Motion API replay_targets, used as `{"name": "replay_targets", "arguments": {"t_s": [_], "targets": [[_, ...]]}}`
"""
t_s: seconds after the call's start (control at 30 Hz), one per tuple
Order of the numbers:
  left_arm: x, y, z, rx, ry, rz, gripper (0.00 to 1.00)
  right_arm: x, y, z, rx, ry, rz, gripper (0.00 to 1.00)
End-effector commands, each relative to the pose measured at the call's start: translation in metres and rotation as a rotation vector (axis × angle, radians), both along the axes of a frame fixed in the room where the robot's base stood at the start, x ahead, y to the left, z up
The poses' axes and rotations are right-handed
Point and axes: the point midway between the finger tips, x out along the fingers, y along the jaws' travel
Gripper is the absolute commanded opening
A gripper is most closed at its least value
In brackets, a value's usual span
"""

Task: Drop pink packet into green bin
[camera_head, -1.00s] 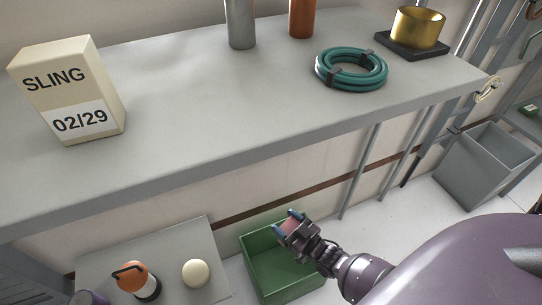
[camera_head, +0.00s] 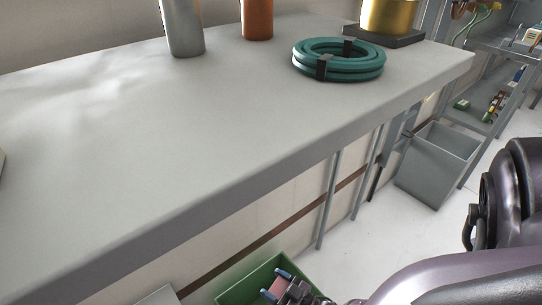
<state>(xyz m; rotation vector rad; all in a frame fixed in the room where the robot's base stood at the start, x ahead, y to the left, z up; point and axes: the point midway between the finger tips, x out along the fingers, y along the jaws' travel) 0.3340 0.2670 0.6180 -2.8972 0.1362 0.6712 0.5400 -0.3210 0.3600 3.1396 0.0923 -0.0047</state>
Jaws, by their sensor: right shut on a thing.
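The green bin (camera_head: 234,291) stands on the floor below the bench, at the bottom edge of the view and partly cut off. My right gripper (camera_head: 280,284) is over the bin's opening, its blue-tipped fingers shut on the pink packet (camera_head: 278,287). Only a small pinkish part of the packet shows between the fingers. The inside of the bin is mostly hidden by the gripper and the frame edge. My left gripper is not in view.
A grey bench (camera_head: 200,130) spans the view, with a teal hose coil (camera_head: 338,62), a grey cylinder (camera_head: 182,28), an orange cylinder (camera_head: 257,18) and a gold cup (camera_head: 388,16) on it. A grey bin (camera_head: 432,170) stands at right. Floor between the bins is clear.

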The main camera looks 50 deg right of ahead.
Motion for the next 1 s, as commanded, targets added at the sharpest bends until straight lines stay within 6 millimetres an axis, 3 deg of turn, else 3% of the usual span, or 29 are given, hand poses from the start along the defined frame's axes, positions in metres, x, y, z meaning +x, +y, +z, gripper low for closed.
{"name": "replay_targets", "arguments": {"t_s": [0.4, 0.43, 0.6, 1.0], "targets": [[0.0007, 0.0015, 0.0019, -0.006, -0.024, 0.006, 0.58, 0.0017, -0.0001, -0.0041, 0.0, -0.004, 0.0, 0.39], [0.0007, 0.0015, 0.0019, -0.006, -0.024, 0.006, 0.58, 0.0017, -0.0001, -0.0041, 0.0, -0.004, 0.0, 0.65], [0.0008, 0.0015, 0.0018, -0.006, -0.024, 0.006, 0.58, 0.0015, 0.0, -0.0043, 0.0, -0.003, 0.0, 0.91], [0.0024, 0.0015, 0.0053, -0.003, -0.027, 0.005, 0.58, 0.0018, 0.0, 0.0026, 0.0, -0.006, 0.0, 0.93]]}}
